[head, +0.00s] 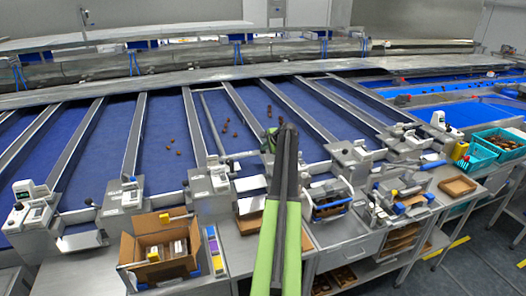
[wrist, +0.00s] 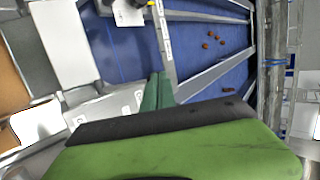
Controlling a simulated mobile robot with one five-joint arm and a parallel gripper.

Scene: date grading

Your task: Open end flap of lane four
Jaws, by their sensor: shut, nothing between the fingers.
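The sorting lanes are blue belts between metal dividers, with steel end stations along the near side. I cannot read any lane number, so I cannot tell which is lane four. My gripper (head: 268,141) is out over a blue lane right of centre, partly behind my arm. Its green fingers (wrist: 158,90) are together and empty in the wrist view. A narrow metal bar with small labels (wrist: 165,42) runs up from beside the fingertips; I cannot tell if they touch.
Brown dates (head: 226,128) lie on the belt, and more show in the wrist view (wrist: 211,40). A cardboard box (head: 158,252), steel bench units (head: 345,240) and teal baskets (head: 478,158) line the near side. My arm crosses above the bench.

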